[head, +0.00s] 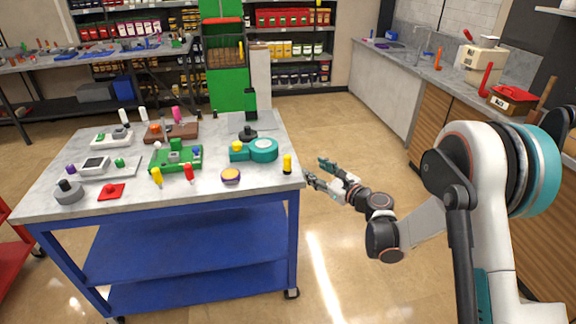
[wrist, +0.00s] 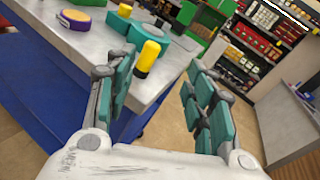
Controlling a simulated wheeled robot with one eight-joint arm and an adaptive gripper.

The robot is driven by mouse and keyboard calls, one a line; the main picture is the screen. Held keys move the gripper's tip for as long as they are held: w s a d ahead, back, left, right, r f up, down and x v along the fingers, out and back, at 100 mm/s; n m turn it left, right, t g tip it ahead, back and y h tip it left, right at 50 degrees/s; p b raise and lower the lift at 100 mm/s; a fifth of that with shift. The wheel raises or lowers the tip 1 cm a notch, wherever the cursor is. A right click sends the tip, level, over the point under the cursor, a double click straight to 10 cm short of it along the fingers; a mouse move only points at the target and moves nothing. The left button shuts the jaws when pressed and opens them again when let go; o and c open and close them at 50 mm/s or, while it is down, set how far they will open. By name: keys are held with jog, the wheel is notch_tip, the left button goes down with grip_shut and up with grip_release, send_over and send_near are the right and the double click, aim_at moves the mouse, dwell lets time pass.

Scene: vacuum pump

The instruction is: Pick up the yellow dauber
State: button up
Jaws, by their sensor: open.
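A yellow dauber (head: 287,162) with a black base stands upright near the right front corner of the grey-topped table (head: 70,205). In the wrist view the yellow dauber (wrist: 148,57) shows between my fingers, beyond their tips, near the table edge. My gripper (head: 317,172) is open and empty, just off the table's right edge, with its fingers pointing left toward the dauber. The open gripper (wrist: 161,70) also shows in the wrist view, with teal pads on both fingers. A gap remains between the fingers and the dauber.
A round purple and yellow piece (head: 231,177) lies left of the dauber, and a teal tape-like device (head: 263,150) stands behind it. Another yellow piece (head: 157,178) and a red one (head: 188,173) are farther left. Open floor lies right of the table.

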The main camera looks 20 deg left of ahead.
aim_at(290, 164)
jog(key=w+a+f+m, duration=0.1)
jog(key=a, duration=0.2)
jog(key=w+a+f+b, duration=0.1)
jog(key=w+a+f, duration=0.1)
jog(key=a, duration=0.1)
jog(key=w+a+f+m, duration=0.1)
jog(key=a, duration=0.2)
jog(key=shift+w+f+m+t+y+b, duration=0.3)
jog(key=shift+y, duration=0.1)
jog(key=shift+b+x, duration=0.9)
jog(key=shift+x, duration=1.75)
jog(key=shift+w, duration=0.15)
jog(key=shift+c, duration=0.3)
jog(key=c, duration=1)
